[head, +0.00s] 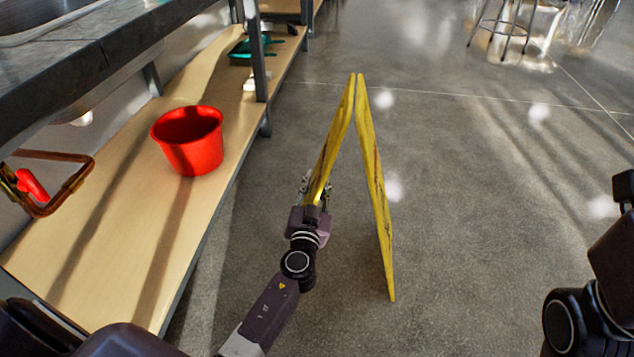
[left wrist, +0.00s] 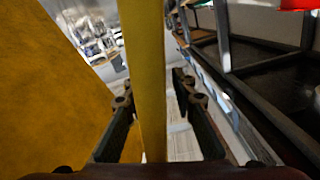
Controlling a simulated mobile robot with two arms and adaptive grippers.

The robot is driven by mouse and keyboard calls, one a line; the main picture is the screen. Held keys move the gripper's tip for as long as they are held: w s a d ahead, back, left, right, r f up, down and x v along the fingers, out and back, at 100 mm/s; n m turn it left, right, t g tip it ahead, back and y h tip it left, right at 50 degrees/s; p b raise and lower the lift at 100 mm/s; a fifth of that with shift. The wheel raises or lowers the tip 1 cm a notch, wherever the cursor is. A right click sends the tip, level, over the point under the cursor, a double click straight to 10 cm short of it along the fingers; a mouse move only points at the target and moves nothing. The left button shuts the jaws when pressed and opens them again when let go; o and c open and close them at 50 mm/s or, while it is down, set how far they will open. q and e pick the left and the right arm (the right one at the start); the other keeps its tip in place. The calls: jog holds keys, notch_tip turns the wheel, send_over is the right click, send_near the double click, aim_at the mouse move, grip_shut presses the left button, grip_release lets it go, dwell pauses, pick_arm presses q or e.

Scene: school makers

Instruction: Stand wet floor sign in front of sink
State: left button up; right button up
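The yellow wet floor sign (head: 376,180) is spread in an A shape over the grey floor, its peak up and its two panels seen nearly edge-on. My left gripper (head: 312,188) is at the lower part of its left panel and hides that panel's foot. In the left wrist view the panel's edge (left wrist: 146,60) runs between the two fingers (left wrist: 154,98), with a visible gap on the right side, so the gripper looks open around it. The sink (head: 35,12) shows at the top left, set in the dark counter.
A wooden shelf (head: 115,225) under the counter holds a red bucket (head: 188,142), a red-handled tool (head: 38,190) and a teal tray (head: 245,48). Metal shelf posts (head: 258,60) stand left of the sign. A stool (head: 503,28) is far right. The floor (head: 470,190) right of the sign is clear.

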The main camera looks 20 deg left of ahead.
pick_arm(q)
jog(key=shift+s, duration=0.15)
jog(key=v, duration=1.1)
jog(key=shift+s, duration=0.35)
jog(key=shift+d+r, duration=0.15)
